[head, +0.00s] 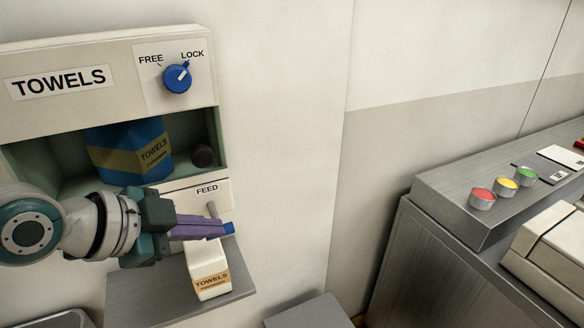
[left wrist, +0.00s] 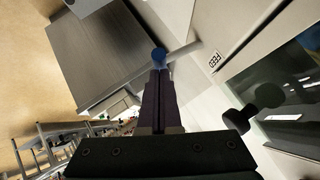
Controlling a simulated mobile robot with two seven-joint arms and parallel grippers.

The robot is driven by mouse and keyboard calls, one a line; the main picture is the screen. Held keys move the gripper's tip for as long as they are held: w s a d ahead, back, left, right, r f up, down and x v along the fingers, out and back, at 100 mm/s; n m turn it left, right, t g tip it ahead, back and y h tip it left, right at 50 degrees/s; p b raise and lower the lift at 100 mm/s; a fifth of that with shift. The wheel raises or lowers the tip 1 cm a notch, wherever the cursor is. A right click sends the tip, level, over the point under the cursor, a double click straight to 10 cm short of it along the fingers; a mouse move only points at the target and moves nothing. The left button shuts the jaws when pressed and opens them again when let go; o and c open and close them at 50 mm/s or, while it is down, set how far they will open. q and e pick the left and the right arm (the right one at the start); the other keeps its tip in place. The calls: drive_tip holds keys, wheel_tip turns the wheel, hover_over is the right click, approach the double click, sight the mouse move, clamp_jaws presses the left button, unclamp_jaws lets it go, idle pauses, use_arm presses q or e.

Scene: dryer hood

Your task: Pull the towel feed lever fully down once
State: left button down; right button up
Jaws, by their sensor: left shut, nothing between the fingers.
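The towel dispenser (head: 120,50) is on the wall at the left of the head view. Its feed lever has a grey stem (head: 212,209) under the FEED label and a blue tip (head: 229,228). The blue tip (left wrist: 158,54) and the stem (left wrist: 186,50) also show in the left wrist view. My left gripper (head: 222,230) is shut and empty, its purple fingertips at the blue tip, touching it or very close. The fingers hide part of the lever in the head view. My right gripper is not in view.
A blue dial (head: 177,79) points toward LOCK. A blue towel pack (head: 131,150) sits behind the window opening, beside a dark knob (head: 203,155). A white towel pack (head: 210,282) stands on the grey shelf (head: 150,300) below. A counter (head: 445,200) with colored cups is at right.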

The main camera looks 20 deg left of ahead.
use_arm(q)
wheel_tip(320, 180, down, 2)
drive_tip(key=shift+s+d+f+t+y+b, duration=0.1)
drive_tip(key=shift+t+y+b, duration=0.2)
drive_tip(key=shift+b, duration=0.1)
drive_tip(key=shift+r+p, duration=0.9)
